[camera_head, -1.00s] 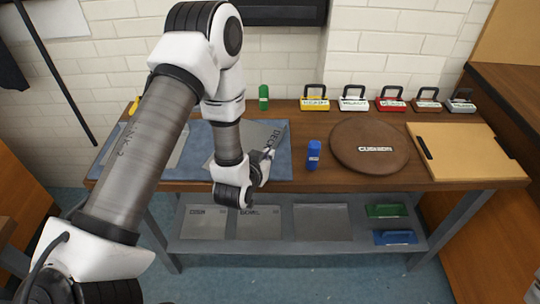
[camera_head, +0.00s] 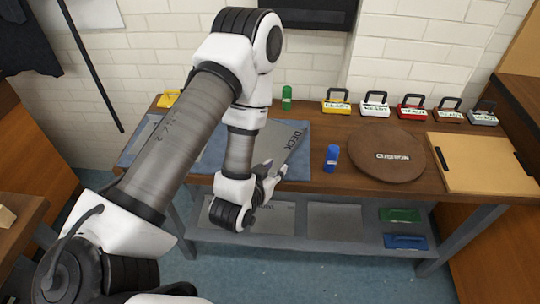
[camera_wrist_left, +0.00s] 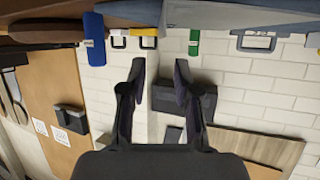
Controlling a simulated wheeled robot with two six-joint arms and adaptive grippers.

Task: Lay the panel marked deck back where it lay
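The grey panel marked DECK (camera_head: 286,147) lies on the blue mat (camera_head: 300,172) at the left part of the bench. My forearm hides its left part. My left gripper (camera_head: 268,170) is at the front edge of the bench, low in front of the panel. In the left wrist view its two fingers (camera_wrist_left: 157,72) stand apart with nothing between them. The blue-grey underside or edge of the mat area shows at the top of that view. My right gripper is not in view.
A green bottle (camera_head: 287,97) and several coloured tagged blocks line the back. A lower shelf (camera_head: 330,244) holds grey panels and green and blue trays.

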